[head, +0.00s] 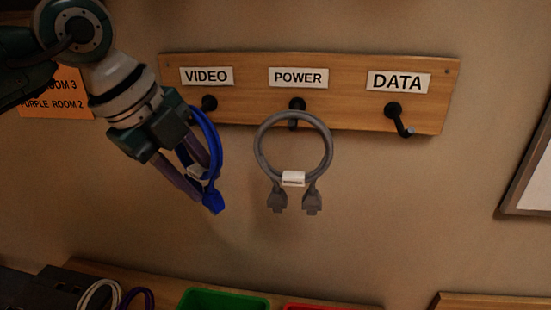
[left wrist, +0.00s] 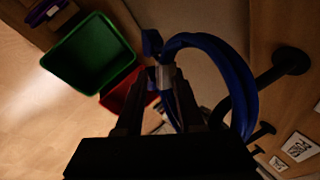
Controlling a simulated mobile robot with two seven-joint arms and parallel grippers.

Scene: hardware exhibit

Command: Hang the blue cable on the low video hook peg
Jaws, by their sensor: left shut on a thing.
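The blue cable (head: 217,140) is a coiled loop with a light band and a blue plug at its lower end. My left gripper (head: 198,185) is shut on its lower part near the band and holds it up. The black video peg (head: 209,103) sticks out under the VIDEO label (head: 206,76). The top of the loop is beside and just below this peg in the head view. My right gripper is not in view.
A grey cable (head: 331,150) hangs on the power peg (head: 297,103). The data hook (head: 394,111) is bare. All pegs sit on a wooden board (head: 350,73). Green (head: 222,300) and red (head: 318,307) bins stand below, beside white (head: 86,293) and purple (head: 138,293) cables.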

